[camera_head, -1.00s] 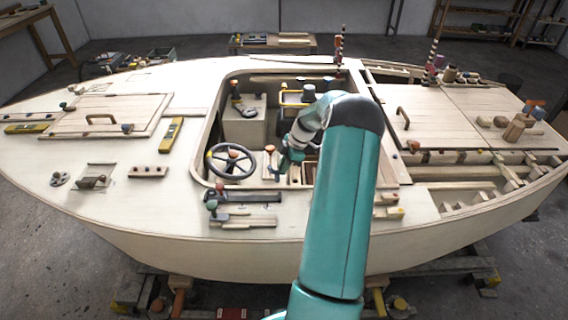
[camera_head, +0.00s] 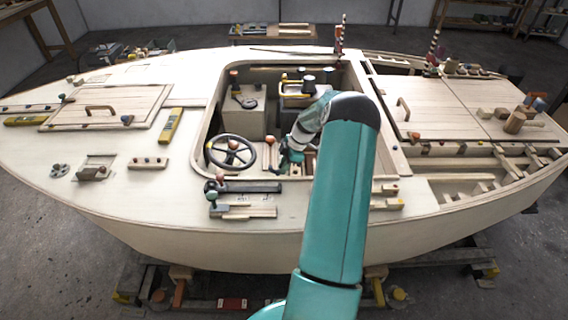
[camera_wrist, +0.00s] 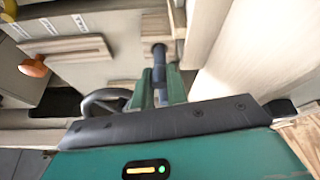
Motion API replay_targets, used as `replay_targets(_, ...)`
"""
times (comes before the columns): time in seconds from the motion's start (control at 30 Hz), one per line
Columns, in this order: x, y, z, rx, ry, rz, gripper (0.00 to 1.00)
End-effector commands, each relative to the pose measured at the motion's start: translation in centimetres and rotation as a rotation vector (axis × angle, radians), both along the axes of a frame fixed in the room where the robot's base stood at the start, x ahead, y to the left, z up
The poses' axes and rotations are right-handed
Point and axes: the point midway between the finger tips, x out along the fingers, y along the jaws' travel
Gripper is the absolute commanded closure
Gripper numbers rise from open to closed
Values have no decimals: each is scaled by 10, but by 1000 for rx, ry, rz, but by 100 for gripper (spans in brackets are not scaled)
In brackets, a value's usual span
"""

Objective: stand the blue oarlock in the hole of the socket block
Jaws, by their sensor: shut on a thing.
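My gripper (camera_wrist: 159,92) shows in the wrist view with its two green fingers shut on a dark blue upright piece, the blue oarlock (camera_wrist: 159,58). The oarlock's rounded end sticks out past the fingertips. In the head view my gripper (camera_head: 288,158) is low in the cockpit opening, just right of the steering wheel, and the oarlock is too small to make out there. I cannot pick out the socket block or its hole with certainty in either view.
The black steering wheel (camera_head: 230,152) is close to the left of my gripper. The cockpit rim (camera_head: 205,125) surrounds this area. A lever unit (camera_head: 243,187) lies on the near deck. An orange knob (camera_wrist: 34,67) shows at left in the wrist view.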

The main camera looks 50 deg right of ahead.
Motion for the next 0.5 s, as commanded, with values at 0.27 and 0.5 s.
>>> replay_targets(0.27, 0, 0, -13, 0, 0, -1, 100)
replay_targets(0.5, 0, 0, -24, 0, 0, -1, 100)
